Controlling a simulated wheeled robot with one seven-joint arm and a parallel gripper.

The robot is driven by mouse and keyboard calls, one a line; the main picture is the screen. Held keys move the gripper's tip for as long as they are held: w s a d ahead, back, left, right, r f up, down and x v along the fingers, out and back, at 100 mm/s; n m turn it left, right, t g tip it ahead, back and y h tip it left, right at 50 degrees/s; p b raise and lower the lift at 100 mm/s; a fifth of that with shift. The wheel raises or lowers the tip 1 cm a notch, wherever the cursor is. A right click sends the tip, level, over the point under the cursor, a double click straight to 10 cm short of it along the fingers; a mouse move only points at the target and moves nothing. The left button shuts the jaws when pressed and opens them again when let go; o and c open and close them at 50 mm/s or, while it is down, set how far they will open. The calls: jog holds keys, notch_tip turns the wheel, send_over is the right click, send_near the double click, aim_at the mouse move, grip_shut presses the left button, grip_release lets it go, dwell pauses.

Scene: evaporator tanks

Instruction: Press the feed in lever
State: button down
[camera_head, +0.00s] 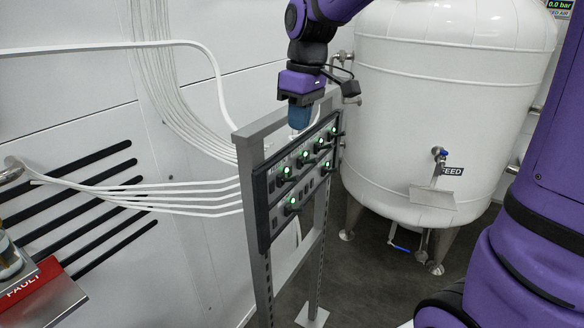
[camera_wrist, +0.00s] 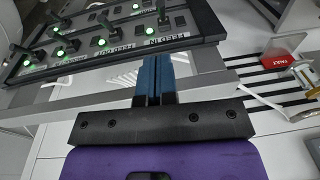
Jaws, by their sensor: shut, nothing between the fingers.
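The control panel (camera_head: 262,205) is dark, with green-lit indicators and short dark levers, on a grey metal frame. In the wrist view it appears upside down, and a "FEED IN" label (camera_wrist: 166,42) shows near its top edge at the right end. The dark lever nearest that label (camera_wrist: 162,12) sticks out from the panel; in the head view this appears to be the upper-left lever (camera_head: 285,179). My gripper (camera_head: 299,122) is shut and empty, its blue fingers (camera_wrist: 154,66) pointing down above the panel's top edge, apart from the lever. Labels are unreadable in the head view.
A big white tank (camera_head: 440,100) with a "FEED" sign (camera_head: 453,171) and a valve stands right of the panel. White pipes (camera_head: 150,195) run along the left wall to the panel. A red "FAULT" box (camera_head: 30,290) is at lower left. Open floor lies around the frame.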

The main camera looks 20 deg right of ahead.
aim_at(291, 180)
jog(key=shift+a, duration=0.1)
dwell(0.3)
jog(key=f, duration=0.6)
jog(key=a+f, duration=0.1)
jog(key=f, duration=0.3)
jog(key=shift+w, duration=0.2)
